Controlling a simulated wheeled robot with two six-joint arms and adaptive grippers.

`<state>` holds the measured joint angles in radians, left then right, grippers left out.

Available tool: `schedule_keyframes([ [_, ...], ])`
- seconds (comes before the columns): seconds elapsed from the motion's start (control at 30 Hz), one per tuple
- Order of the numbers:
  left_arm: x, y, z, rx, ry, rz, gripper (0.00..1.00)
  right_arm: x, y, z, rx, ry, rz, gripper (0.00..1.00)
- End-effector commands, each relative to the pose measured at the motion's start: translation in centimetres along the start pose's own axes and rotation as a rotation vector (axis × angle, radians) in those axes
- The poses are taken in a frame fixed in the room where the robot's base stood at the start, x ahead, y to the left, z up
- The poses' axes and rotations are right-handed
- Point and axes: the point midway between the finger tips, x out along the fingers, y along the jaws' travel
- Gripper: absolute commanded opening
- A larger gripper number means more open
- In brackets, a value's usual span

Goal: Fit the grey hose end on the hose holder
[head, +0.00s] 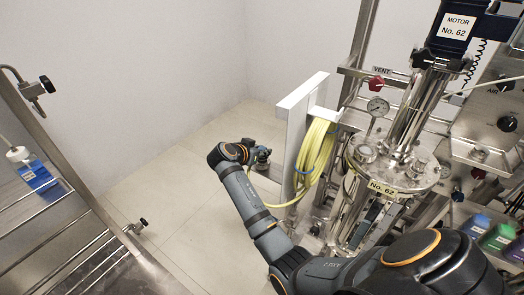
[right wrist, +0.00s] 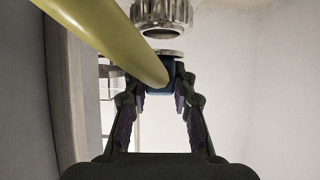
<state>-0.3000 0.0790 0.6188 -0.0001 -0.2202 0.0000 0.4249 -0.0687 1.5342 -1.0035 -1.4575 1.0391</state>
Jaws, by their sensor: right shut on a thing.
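My right gripper (head: 262,155) reaches left of the white hose post in the head view. In the right wrist view its fingers (right wrist: 162,92) are shut on a blue collar (right wrist: 157,88) under a grey metal flange (right wrist: 172,55), which looks like the grey hose end. A knurled metal fitting (right wrist: 162,12) shows just above the flange, apparently apart from it. The yellow hose (right wrist: 105,35) crosses in front and hides part of the grip. In the head view the hose hangs coiled (head: 314,150) on the white hose holder (head: 293,120). My left gripper is out of view.
A steel rail frame (head: 55,150) stands at the left. The tiled floor (head: 175,180) between is clear.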

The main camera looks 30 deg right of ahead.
Motion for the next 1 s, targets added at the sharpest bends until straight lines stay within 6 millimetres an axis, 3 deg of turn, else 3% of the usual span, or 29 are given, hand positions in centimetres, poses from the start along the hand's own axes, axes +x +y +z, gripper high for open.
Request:
schedule_keyframes([
  [1.0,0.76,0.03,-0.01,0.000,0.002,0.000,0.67,0.54,0.00,0.89,0.000,0.000,0.000,0.00],
])
